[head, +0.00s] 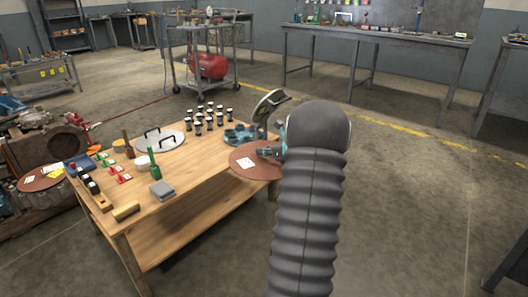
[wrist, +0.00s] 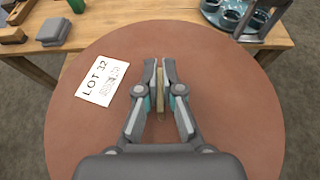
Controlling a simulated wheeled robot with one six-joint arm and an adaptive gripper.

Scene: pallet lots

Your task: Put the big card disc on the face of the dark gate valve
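The big card disc (wrist: 215,110) is a flat red-brown round with a white "LOT 32" label. In the head view the disc (head: 245,161) is at the table's right corner and overhangs its edge. My gripper (wrist: 162,75) is over the disc's middle, its fingers closed about a thin tan upright strip on it. In the head view my arm hides part of the gripper (head: 272,152) and disc. Dark metal machinery with a round flange (head: 68,141) stands at the far left; I cannot tell surely whether it is the dark gate valve.
A similar brown disc with a label (head: 38,178) lies on machinery at the left edge. The wooden table (head: 205,188) bears several dark bottles, a grey lid (head: 160,141), a green bottle (head: 154,165), a teal holder (head: 239,135) and blocks. Floor is free at front right.

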